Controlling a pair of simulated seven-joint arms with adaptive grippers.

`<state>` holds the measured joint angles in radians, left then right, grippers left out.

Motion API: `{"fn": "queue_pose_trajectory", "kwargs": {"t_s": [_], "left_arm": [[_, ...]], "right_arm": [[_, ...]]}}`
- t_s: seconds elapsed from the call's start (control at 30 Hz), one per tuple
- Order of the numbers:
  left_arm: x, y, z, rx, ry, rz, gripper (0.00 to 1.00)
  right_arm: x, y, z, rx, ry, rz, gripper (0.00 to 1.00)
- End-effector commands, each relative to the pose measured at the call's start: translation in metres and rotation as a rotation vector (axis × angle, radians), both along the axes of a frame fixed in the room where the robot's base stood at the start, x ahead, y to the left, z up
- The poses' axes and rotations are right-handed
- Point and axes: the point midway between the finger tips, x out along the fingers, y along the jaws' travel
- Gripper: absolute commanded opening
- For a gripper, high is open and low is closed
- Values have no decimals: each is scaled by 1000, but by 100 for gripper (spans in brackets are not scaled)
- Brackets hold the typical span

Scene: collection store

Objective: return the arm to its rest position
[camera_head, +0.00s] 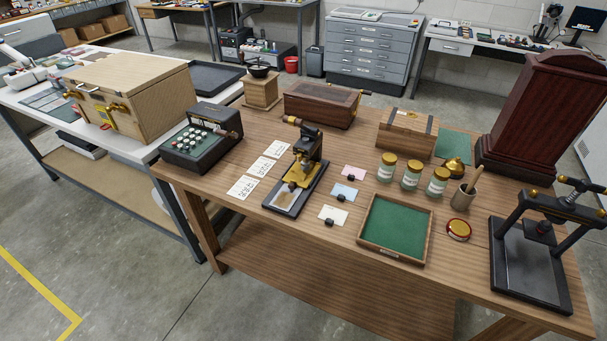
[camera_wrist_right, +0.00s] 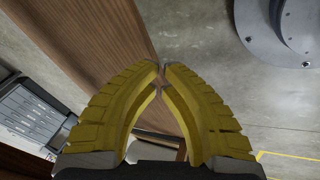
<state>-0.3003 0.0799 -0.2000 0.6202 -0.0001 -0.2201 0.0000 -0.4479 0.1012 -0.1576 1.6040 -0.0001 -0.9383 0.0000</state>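In the right wrist view my right gripper (camera_wrist_right: 162,68) shows two yellow ridged fingers. Their tips meet or nearly meet, and I see nothing held between them. Neither arm nor gripper shows in the head view. My left gripper is in neither view. Behind the right fingers lie a brown wooden surface (camera_wrist_right: 110,40) and grey concrete floor (camera_wrist_right: 200,30). I cannot tell the exact distance to the wood.
A pale box (camera_head: 130,92) stands on the left bench.

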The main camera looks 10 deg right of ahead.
Motion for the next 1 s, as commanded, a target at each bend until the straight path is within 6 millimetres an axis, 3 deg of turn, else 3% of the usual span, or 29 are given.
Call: {"fn": "queue_pose_trajectory", "kwargs": {"t_s": [0.03, 0.2, 0.5, 0.73, 1.0], "left_arm": [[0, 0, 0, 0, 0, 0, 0], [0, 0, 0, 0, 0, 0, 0], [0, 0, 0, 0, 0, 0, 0], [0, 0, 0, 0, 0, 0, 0], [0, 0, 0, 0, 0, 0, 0]], "right_arm": [[-12, 2, -23, 18, 25, -9, 0], [-54, 8, -87, 80, 87, -51, 0], [-143, 8, -168, 161, 184, -149, 0], [-195, 3, -195, 189, 227, -211, 0], [-216, 0, -202, 197, 243, -237, 0]]}}
